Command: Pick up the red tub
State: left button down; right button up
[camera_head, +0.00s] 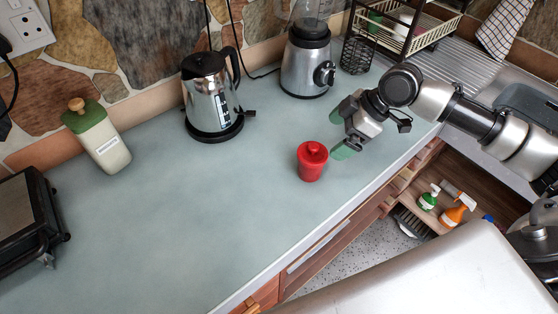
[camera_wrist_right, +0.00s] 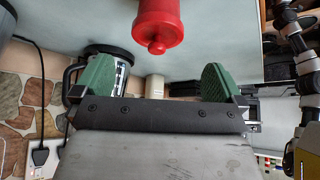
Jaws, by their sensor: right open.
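The red tub (camera_head: 312,161) with its knobbed red lid stands upright on the grey-green counter near the front edge. My right gripper (camera_head: 340,132) is open, with green finger pads, just to the right of the tub and apart from it. In the right wrist view the tub (camera_wrist_right: 158,22) appears upside down at the top, beyond the two green fingers of the gripper (camera_wrist_right: 158,82), in line with the gap between them. Nothing is between the fingers. My left gripper is not in view.
A steel kettle (camera_head: 211,98) and a blender (camera_head: 306,62) stand behind the tub. A green-lidded canister (camera_head: 97,137) and a black appliance (camera_head: 28,222) are at the left. A dish rack (camera_head: 405,25) is at the back right. Counter left of the tub is clear.

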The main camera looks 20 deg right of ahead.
aim_at(319, 153)
jog(key=f, duration=0.3)
jog(key=f+p, duration=0.1)
jog(key=shift+w+a+f, duration=0.25)
jog(key=shift+w+a, duration=0.1)
jog(key=shift+a, duration=0.05)
jog(key=p+x, duration=0.1)
jog(key=x, duration=0.4)
jog(key=shift+w+a+p, duration=0.15)
jog(key=shift+a+p, duration=0.15)
jog(key=shift+p, duration=0.1)
jog(key=shift+f, duration=0.15)
jog(key=shift+a, duration=0.1)
jog(key=shift+c, duration=0.8)
jog(key=c, duration=0.7)
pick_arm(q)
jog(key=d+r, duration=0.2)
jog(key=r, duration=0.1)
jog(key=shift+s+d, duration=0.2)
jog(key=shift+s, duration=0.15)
pick_arm(e)
jog(key=shift+c, duration=0.4)
